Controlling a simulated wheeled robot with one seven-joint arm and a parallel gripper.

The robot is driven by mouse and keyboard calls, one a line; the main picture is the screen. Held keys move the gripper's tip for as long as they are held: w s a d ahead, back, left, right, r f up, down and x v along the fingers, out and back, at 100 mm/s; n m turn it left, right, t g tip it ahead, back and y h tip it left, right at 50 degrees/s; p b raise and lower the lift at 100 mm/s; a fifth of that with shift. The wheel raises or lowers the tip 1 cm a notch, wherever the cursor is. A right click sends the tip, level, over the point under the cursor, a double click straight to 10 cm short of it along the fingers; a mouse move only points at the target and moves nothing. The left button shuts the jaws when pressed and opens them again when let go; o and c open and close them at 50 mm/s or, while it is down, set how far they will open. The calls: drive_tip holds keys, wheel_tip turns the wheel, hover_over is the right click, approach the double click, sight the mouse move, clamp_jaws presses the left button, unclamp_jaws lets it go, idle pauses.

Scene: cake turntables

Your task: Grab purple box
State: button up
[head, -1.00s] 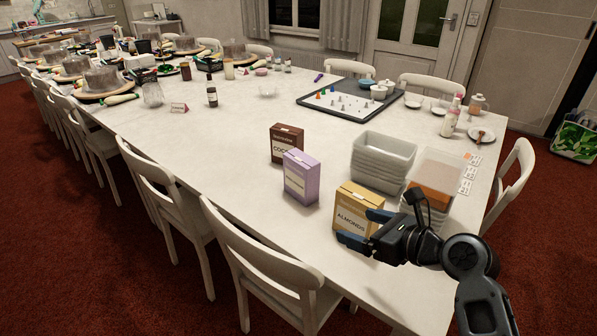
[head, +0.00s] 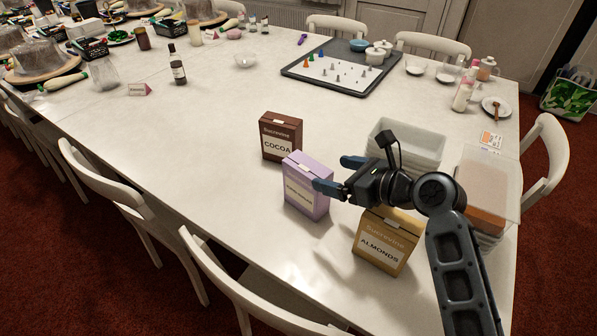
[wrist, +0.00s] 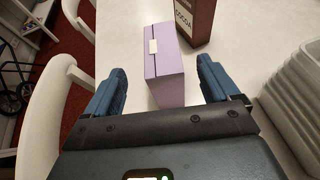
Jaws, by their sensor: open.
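The purple box (head: 306,187) stands upright on the table, between the brown cocoa box and the yellow almonds box. In the wrist view the purple box (wrist: 166,66) lies ahead, in the gap between my two blue fingers. My gripper (head: 336,174) is open and empty. In the head view it is just right of the purple box, with one finger overlapping the box's right edge in the picture. Whether a finger touches the box, I cannot tell. Its lower end in the wrist view is hidden by my gripper body.
The cocoa box (head: 281,137) stands close behind the purple box. The almonds box (head: 385,241) stands in front, below my arm. White chairs (head: 245,285) line the near table edge. The table left of the boxes is clear.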

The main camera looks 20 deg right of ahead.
sight(314, 169)
drive_tip(key=x, duration=0.8)
drive_tip(key=shift+d+f, duration=0.15)
drive_tip(key=shift+f, duration=0.2)
drive_tip(key=shift+r, duration=0.1)
clamp_jaws()
idle(0.4)
